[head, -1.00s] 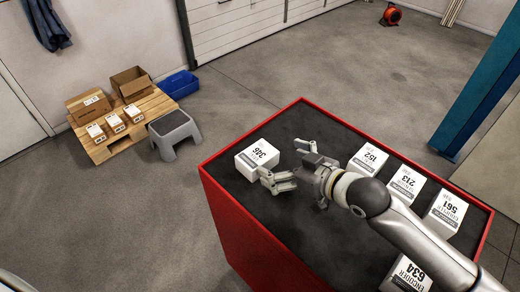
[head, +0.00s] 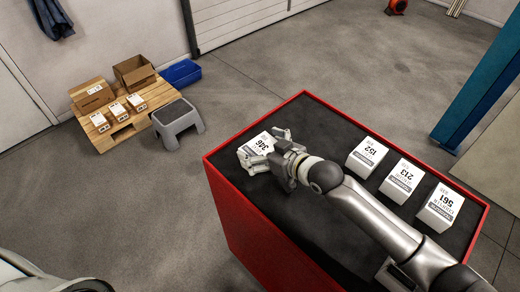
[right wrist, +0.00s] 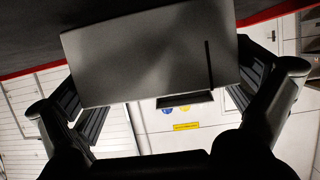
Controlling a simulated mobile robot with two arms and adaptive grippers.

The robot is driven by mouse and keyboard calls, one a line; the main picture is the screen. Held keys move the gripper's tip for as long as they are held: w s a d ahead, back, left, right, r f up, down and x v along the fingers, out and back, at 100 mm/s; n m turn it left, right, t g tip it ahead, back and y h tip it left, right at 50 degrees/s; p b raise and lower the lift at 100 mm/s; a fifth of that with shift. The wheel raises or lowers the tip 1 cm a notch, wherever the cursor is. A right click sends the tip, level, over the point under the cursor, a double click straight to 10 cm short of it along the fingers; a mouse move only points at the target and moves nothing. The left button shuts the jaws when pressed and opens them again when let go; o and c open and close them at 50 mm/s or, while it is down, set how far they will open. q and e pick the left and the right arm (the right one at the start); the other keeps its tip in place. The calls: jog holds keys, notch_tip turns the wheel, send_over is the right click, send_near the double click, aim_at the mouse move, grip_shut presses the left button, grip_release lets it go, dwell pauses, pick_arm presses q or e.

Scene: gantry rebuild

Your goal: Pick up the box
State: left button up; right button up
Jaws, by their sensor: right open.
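The white box marked 346 (head: 257,143) sits on the dark top of the red cabinet, near its far left corner. My right gripper (head: 264,149) is open, with its fingers on either side of this box. In the right wrist view the box (right wrist: 150,55) fills the space between the open fingers (right wrist: 160,95), showing a plain grey face with a dark slot. Small gaps seem to remain at the sides; contact cannot be told. My left gripper is not in view.
White boxes marked 152 (head: 366,157), 213 (head: 401,180) and 561 (head: 439,207) stand right of my right arm. The red cabinet (head: 240,220) has a raised rim. A pallet (head: 120,122) with boxes and a grey step stool (head: 177,119) stand on the floor at left.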

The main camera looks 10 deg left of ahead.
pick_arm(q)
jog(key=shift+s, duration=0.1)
pick_arm(e)
jog(key=c, duration=0.9)
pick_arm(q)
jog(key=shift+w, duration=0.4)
pick_arm(e)
jog(key=shift+c, duration=0.2)
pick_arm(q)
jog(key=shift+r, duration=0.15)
pick_arm(e)
jog(key=shift+r, duration=0.2)
